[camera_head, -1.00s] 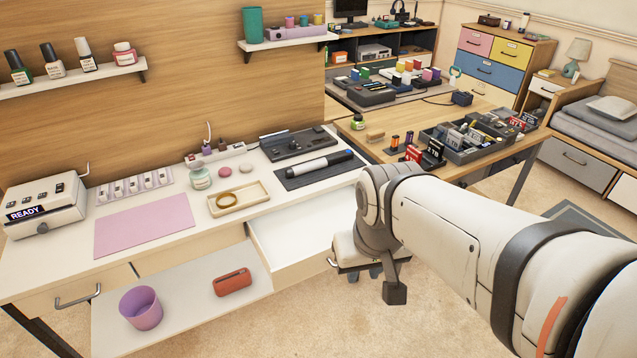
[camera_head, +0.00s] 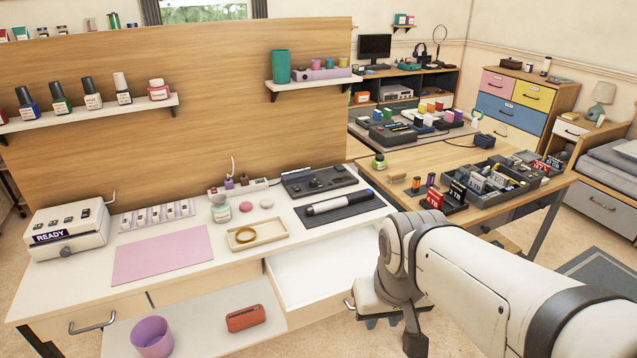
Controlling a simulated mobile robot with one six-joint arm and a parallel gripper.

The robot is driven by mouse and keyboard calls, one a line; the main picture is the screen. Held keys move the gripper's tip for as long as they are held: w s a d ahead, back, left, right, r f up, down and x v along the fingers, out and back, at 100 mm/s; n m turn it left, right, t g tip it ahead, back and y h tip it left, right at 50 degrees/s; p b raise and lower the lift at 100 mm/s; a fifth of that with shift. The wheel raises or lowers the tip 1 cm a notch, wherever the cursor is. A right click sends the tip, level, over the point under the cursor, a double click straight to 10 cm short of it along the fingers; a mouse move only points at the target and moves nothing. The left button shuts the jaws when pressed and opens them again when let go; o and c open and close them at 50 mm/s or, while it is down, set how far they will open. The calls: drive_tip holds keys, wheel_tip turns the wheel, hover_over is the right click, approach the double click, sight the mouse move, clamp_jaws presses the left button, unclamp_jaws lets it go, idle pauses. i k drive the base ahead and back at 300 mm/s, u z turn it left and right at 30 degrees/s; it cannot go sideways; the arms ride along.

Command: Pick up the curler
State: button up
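A white rod with dark ends (camera_head: 338,202), which looks like the curler, lies on a dark mat (camera_head: 368,206) on the white desk (camera_head: 70,282). It lies slantwise, above the open drawer. My gripper (camera_head: 376,318) points downward in front of the desk, at the right side of the open drawer, and is apart from the rod. My own arm partly hides it. Its fingertips are small and dark, and I cannot tell whether they are open or shut.
The empty white drawer (camera_head: 320,265) is pulled out. A shallow tray with a gold ring (camera_head: 257,232), a jar (camera_head: 220,209) and a dark organiser (camera_head: 316,181) stand near the mat. A wooden table (camera_head: 385,183) with crowded trays stands to the right.

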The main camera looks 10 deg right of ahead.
sight(368, 195)
drive_tip(key=z, duration=0.2)
drive_tip(key=i, duration=1.75)
drive_tip(key=u, duration=0.4)
